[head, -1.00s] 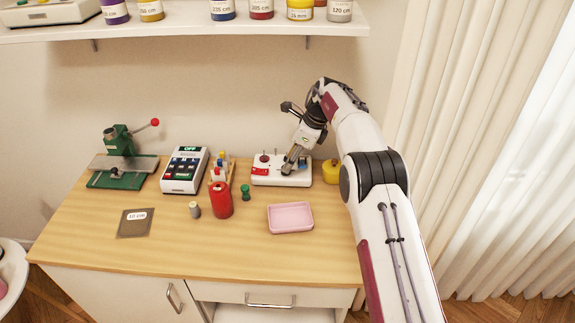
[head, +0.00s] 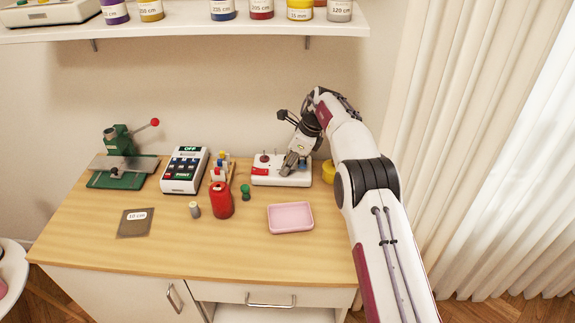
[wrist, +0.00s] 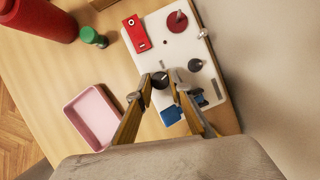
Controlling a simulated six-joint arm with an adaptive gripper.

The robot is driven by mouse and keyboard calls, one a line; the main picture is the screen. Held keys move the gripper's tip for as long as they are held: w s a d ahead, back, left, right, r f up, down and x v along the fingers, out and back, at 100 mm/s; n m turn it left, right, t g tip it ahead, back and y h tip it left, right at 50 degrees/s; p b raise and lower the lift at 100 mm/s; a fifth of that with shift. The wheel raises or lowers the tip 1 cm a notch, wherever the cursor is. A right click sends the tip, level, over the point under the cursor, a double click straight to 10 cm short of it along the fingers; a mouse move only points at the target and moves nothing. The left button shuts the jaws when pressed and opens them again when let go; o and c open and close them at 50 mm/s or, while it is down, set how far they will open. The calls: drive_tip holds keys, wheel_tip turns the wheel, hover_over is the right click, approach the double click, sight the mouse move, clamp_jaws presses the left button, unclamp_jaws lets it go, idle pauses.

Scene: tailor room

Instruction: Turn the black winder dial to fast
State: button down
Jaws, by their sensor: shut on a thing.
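The white winder (head: 265,179) stands at the back right of the table, with a red spool on a post and a red block on its top. My gripper (head: 287,170) reaches down onto its right half. In the wrist view, the two fingers of my gripper (wrist: 162,84) are on either side of a black dial (wrist: 160,80) and closed on it. A second dark round knob (wrist: 195,65) stands beside the right finger. A blue part (wrist: 171,115) lies close to the fingers. Dial markings are too small to read, and the fingers hide part of the winder face.
A pink tray (head: 290,218) lies in front of the winder. A red can (head: 221,201) and a green spool (head: 245,192) stand to its left. A yellow object (head: 329,172) stands right of the winder, close to my arm. The front right tabletop is clear.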

drive_tip(key=shift+m+t, duration=0.4)
drive_tip(key=shift+m, duration=0.7)
drive_tip(key=shift+s+a+m+t+h, duration=0.1)
drive_tip(key=shift+m+t+h, duration=0.35)
drive_tip(key=shift+m, duration=0.75)
drive_tip(key=c, duration=1.8)
unclamp_jaws()
drive_tip(key=shift+c, duration=0.2)
drive_tip(key=shift+r, duration=0.15)
drive_tip(key=v, duration=1.1)
drive_tip(key=shift+r, duration=0.4)
